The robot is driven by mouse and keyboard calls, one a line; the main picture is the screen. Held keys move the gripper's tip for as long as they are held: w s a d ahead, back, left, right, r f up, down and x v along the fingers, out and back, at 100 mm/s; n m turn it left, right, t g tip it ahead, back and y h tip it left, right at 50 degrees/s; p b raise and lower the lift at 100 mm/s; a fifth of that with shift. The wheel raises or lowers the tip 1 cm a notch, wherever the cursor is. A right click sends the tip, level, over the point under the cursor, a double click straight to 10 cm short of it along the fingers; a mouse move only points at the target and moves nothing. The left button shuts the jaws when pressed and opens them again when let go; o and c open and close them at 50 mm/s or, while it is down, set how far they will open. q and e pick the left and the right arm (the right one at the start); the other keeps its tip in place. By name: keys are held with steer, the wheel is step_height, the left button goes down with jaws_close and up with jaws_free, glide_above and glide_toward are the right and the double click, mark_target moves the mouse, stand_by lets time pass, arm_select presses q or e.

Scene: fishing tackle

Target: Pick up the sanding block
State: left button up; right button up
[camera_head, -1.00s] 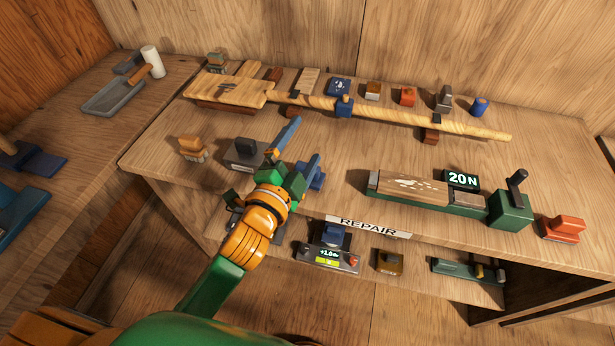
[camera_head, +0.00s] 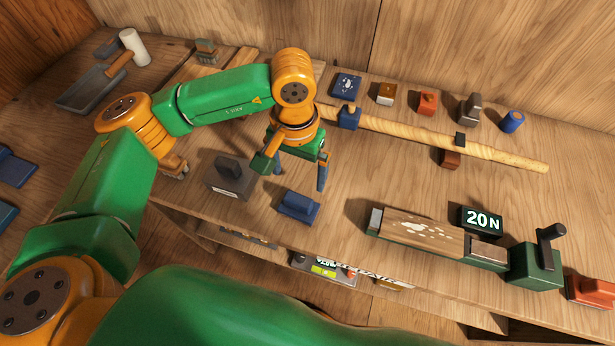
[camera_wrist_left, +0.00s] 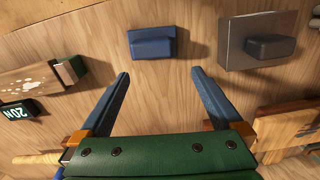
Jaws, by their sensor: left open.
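A blue block with a raised grip (camera_head: 298,206) and a grey block with a dark grip (camera_head: 231,176) lie side by side near the bench's front edge; I cannot tell for sure which is the sanding block. My left gripper (camera_head: 300,179) points down above the bench, just behind the blue block, open and empty. In the left wrist view the blue block (camera_wrist_left: 152,43) lies beyond the open fingertips (camera_wrist_left: 160,73), roughly in line with the gap. The grey block (camera_wrist_left: 258,42) is to its right. My right gripper is out of view.
A long wooden rod with a blue clamp (camera_head: 348,117) runs behind the gripper. Several small blocks line the back. A green vise-like fixture (camera_head: 533,265) and a 20N display (camera_head: 482,220) stand at right.

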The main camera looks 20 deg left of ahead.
mark_target(299, 196)
arm_select(q)
steer(key=s+f+p, duration=0.3)
steer(key=shift+d, duration=0.35)
step_height(299, 196, down, 3)
steer(key=shift+w+r, duration=0.15)
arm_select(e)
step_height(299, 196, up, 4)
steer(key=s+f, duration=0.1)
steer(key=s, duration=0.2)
arm_select(q)
steer(key=shift+w+f, duration=0.25)
steer(key=shift+w, duration=0.1)
steer(key=shift+s+r, duration=0.1)
steer(key=shift+s, duration=0.05)
steer(key=c, duration=1.4)
steer(key=shift+r, duration=0.25)
step_height(299, 196, up, 3)
steer(key=shift+f+b, duration=0.2)
steer(key=shift+b, duration=0.25)
steer(key=s+d+r+b, duration=0.5)
steer(key=s+d+r, duration=0.3)
steer(key=d+r, duration=0.2)
steer(key=shift+s+d, duration=0.2)
steer(key=shift+d, duration=0.4)
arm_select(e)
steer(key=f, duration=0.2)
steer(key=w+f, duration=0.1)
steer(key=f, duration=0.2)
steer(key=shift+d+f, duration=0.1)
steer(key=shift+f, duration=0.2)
